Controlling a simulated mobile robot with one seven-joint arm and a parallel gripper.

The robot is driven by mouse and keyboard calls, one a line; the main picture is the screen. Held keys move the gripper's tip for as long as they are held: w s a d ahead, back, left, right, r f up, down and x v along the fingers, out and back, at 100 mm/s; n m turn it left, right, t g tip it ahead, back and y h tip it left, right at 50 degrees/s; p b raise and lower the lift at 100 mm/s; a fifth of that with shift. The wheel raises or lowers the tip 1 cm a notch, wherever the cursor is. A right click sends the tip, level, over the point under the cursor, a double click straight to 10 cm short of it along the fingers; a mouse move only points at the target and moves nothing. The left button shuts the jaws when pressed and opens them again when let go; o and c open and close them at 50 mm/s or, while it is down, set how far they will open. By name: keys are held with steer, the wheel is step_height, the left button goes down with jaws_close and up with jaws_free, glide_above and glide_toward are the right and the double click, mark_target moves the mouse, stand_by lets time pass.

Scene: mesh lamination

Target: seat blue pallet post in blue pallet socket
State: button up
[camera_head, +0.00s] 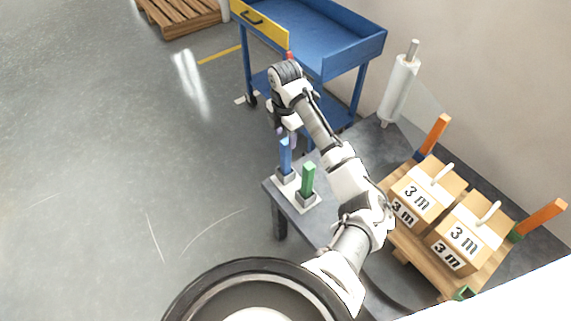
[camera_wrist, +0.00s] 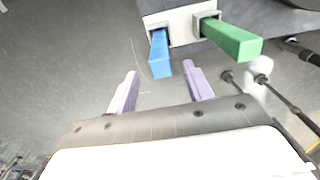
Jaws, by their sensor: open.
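The blue post (camera_head: 285,155) stands upright in a holder on a pale base plate (camera_head: 312,205) at the table's left end. It also shows in the wrist view (camera_wrist: 160,56), with its top end toward the camera. A green post (camera_head: 308,178) stands beside it in a second holder and shows to its right in the wrist view (camera_wrist: 234,41). My gripper (camera_wrist: 162,88) is open and empty, its pale purple fingers apart on either side of the line of the blue post. In the head view my gripper (camera_head: 288,138) hangs just above the blue post.
A wooden pallet (camera_head: 405,247) on the dark table bears two "3 m" boxes (camera_head: 425,194) and orange posts (camera_head: 433,133) at corners. A green socket (camera_head: 464,293) is at its front. A blue cart (camera_head: 325,45) and a film roll (camera_head: 399,85) stand behind.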

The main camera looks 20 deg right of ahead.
mark_target(285, 141)
steer(key=shift+s+f, duration=0.1)
steer(key=shift+f, duration=1.7)
jaws_close()
